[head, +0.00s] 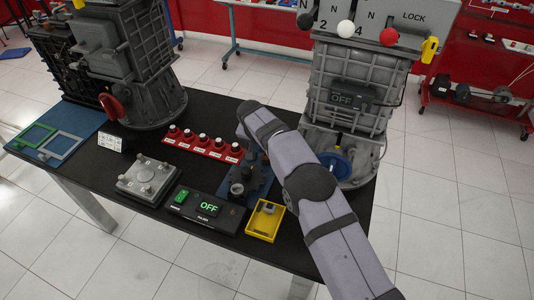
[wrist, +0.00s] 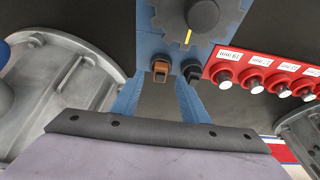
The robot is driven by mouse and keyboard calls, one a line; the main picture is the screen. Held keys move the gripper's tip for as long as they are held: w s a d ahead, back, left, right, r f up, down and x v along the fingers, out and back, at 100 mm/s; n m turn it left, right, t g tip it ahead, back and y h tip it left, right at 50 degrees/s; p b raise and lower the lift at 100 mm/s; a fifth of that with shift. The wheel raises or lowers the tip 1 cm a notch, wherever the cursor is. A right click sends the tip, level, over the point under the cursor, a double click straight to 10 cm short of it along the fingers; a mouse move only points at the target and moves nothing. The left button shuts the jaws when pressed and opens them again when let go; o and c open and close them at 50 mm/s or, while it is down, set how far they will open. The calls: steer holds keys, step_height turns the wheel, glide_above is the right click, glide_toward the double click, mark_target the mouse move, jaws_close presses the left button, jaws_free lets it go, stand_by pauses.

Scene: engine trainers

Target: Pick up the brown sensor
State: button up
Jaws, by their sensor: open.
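The brown sensor (wrist: 160,70) shows in the wrist view, standing at the edge of a blue plate (wrist: 160,42) below a dark toothed wheel (wrist: 200,20). A similar black sensor (wrist: 192,73) stands just to its right. My gripper (wrist: 158,95) is open and empty, with its two blue fingers either side of the brown sensor's line in the picture. Whether the fingers are level with it or above it I cannot tell. In the head view my arm covers part of the blue plate (head: 264,186), and I cannot make out the brown sensor or my fingertips.
A red strip of labelled plugs (head: 190,143) lies beside the plate. A yellow tray (head: 255,224), an OFF box (head: 206,209) and a grey plate with knobs (head: 148,180) stand nearer the front. Grey engine housings (head: 343,105) rise on both sides of the black table (head: 100,170).

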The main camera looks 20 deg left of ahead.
steer(key=shift+x, duration=1)
jaws_close()
steer(key=shift+r, duration=0.15)
step_height(320, 180, up, 10)
steer(key=b, duration=0.1)
